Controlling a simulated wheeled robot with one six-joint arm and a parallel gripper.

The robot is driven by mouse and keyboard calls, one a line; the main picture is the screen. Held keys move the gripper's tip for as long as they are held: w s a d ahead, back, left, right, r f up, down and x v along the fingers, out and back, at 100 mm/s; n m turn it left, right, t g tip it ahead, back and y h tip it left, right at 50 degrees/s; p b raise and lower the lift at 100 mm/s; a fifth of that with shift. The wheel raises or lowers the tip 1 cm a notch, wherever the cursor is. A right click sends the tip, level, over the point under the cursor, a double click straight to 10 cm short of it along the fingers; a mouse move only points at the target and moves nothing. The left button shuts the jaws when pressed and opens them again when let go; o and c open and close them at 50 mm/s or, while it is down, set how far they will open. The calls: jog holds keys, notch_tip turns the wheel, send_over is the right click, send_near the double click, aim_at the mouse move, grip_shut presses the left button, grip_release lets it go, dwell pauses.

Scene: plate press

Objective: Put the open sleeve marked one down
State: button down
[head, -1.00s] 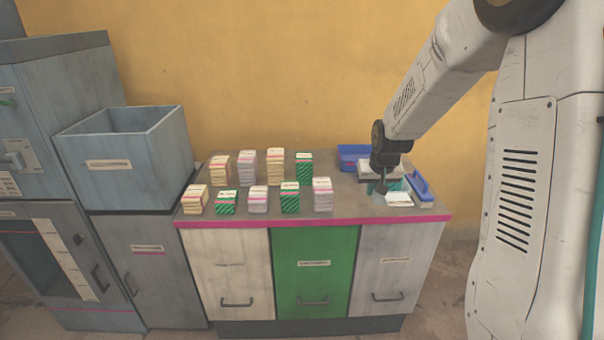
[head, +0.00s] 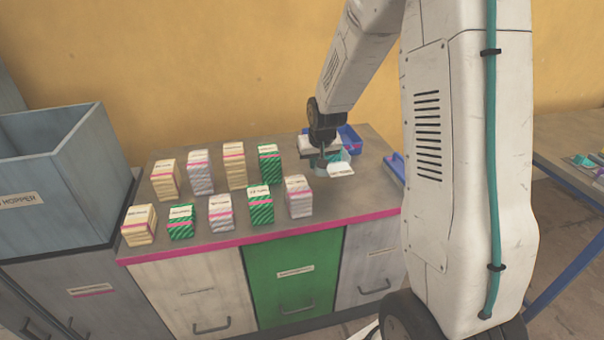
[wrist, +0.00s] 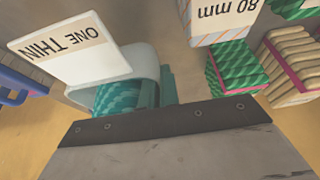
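The open sleeve (head: 341,169) is pale, with a flat white flap, at the right part of the bench top. In the wrist view its flap (wrist: 70,50) reads "ONE THIN", upside down. My gripper (head: 325,163) points down over it. In the wrist view the teal fingers of my gripper (wrist: 140,94) are at the sleeve's pale rounded body, and they appear shut on it. The fingertips are partly hidden by the sleeve. I cannot tell whether the sleeve touches the bench top.
Several striped stacks, cream, grey and green (head: 260,205), stand in two rows on the bench (head: 228,240), left of my gripper. A blue tray (head: 350,138) is behind the gripper, and a blue item (head: 395,166) lies to its right. A grey hopper (head: 60,160) stands left.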

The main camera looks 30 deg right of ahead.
aim_at(316, 174)
jog(key=shift+f, duration=2.9)
jog(key=shift+f, duration=0.15)
jog(key=c, duration=1.6)
grip_release()
jog(key=shift+c, duration=0.2)
